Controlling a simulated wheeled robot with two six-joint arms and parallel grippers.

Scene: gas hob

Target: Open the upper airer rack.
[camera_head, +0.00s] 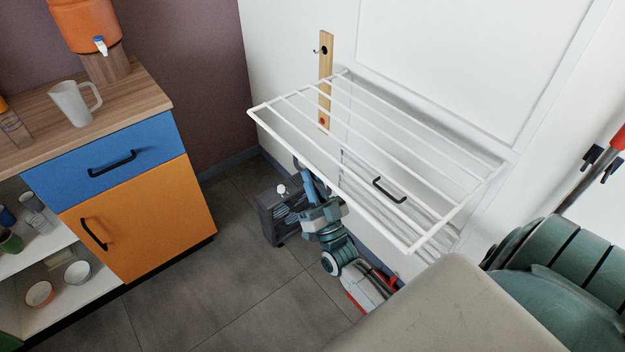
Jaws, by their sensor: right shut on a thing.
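The upper airer rack (347,180) is a white wire frame with several parallel bars. It stands out from the white wall, roughly level, with its long front bar toward the room. My right gripper (300,164) comes up from below and is shut on the front bar, left of its middle. The fingertips are small and partly hidden by the bar. More white bars (432,228) show below the rack, close to the wall, partly hidden. My left gripper is not in view.
A counter with a blue drawer (110,158) and orange door (150,225) stands at left. A dark box-like object (272,222) is on the grey floor below the rack. A black handle (389,190) shows through the bars. Floor between counter and rack is clear.

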